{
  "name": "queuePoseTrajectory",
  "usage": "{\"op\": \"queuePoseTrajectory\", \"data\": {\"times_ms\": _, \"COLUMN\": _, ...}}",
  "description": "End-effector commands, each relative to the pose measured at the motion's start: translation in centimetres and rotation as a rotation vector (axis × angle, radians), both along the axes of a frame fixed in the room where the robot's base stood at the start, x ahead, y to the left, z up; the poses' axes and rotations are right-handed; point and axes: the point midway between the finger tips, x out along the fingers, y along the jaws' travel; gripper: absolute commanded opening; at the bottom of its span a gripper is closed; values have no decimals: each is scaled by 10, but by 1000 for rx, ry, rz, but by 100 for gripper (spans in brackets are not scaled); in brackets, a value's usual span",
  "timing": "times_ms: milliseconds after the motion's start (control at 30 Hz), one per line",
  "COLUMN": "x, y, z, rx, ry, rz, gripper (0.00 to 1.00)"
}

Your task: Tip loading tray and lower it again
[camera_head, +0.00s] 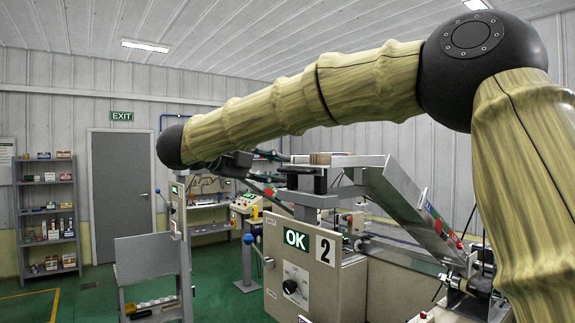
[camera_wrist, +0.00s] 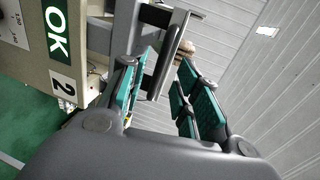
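My gripper (camera_wrist: 158,95) is open in the wrist view, with its teal finger pads apart. A grey metal bar-shaped handle (camera_wrist: 173,52) runs in the gap between the fingers; I cannot tell whether either pad touches it. Just beyond it are brown pieces (camera_wrist: 187,48). In the head view my gripper (camera_head: 268,181) is small and partly hidden below my arm, left of the machine top. A grey plate (camera_head: 362,161) there, with a brown stack (camera_head: 325,158) by it, looks like the loading tray; its exact tilt is hard to tell.
The machine cabinet (camera_head: 330,283) shows a lit OK sign (camera_head: 296,239) and a number 2. A grey stand (camera_head: 146,259) is at left, and shelves (camera_head: 48,215) line the wall. Green floor is free at left.

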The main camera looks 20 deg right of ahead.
Motion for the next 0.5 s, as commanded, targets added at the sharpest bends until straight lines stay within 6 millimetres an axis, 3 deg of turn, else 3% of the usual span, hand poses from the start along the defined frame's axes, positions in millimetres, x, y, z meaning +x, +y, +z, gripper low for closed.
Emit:
{"op": "queuePoseTrajectory", "data": {"times_ms": 233, "x": 11, "y": -30, "z": -4, "rx": 0, "ry": 1, "rz": 1, "gripper": 32}}
{"op": "queuePoseTrajectory", "data": {"times_ms": 500, "x": 16, "y": -40, "z": -10, "rx": 0, "ry": 0, "rz": 4, "gripper": 32}}
